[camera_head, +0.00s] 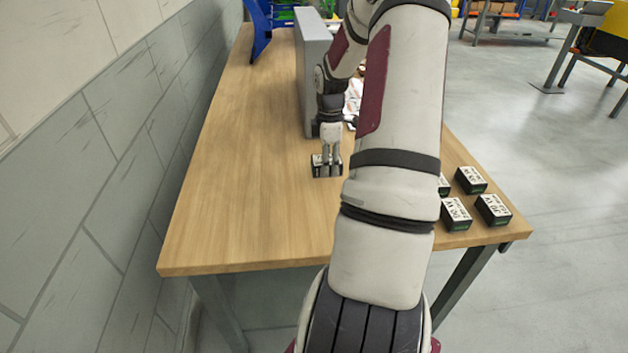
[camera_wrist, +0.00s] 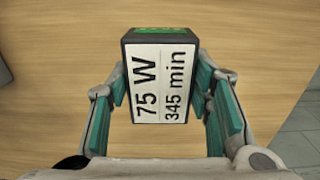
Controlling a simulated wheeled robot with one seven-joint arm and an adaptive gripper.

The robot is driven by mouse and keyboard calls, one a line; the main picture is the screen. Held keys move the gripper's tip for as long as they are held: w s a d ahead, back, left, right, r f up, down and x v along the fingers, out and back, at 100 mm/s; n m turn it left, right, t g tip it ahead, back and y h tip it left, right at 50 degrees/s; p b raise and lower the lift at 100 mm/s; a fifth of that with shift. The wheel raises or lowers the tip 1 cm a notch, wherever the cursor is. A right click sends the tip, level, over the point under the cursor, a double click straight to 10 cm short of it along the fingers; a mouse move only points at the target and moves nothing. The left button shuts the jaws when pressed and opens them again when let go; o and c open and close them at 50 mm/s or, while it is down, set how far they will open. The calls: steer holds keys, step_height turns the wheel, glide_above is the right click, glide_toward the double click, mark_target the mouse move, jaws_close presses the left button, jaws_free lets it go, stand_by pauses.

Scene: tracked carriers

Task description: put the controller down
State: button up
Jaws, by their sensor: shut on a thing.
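My gripper (camera_head: 327,160) is shut on the controller (camera_head: 321,170), a dark box with a white label, low over the wooden table (camera_head: 240,190). In the wrist view the controller (camera_wrist: 160,75) sits between the teal pads of my gripper (camera_wrist: 170,98). Its label reads "75 W" and "345 min", and its far end is green. Bare wood surrounds it there. I cannot tell whether its underside touches the table. My arm hides part of the table in the head view.
Several similar labelled boxes (camera_head: 470,180) stand at the table's right front corner. A tall grey panel or case (camera_head: 312,70) stands behind my gripper, with a blue bracket (camera_head: 260,30) farther back. A grey wall (camera_head: 100,150) runs along the left. The table's left front is clear.

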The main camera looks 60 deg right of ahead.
mark_target(314, 167)
steer(key=a, duration=0.1)
steer(key=w+a, duration=0.1)
steer(key=a, duration=0.2)
steer(key=shift+w+a+f, duration=0.2)
steer(key=shift+a+f, duration=0.05)
steer(key=shift+a, duration=0.15)
steer(key=shift+a+f+b, duration=0.1)
steer(key=shift+f+b, duration=0.3)
steer(key=shift+f, duration=1.35)
steer(key=o, duration=1.4)
steer(key=shift+f, duration=0.15)
steer(key=shift+o, duration=0.2)
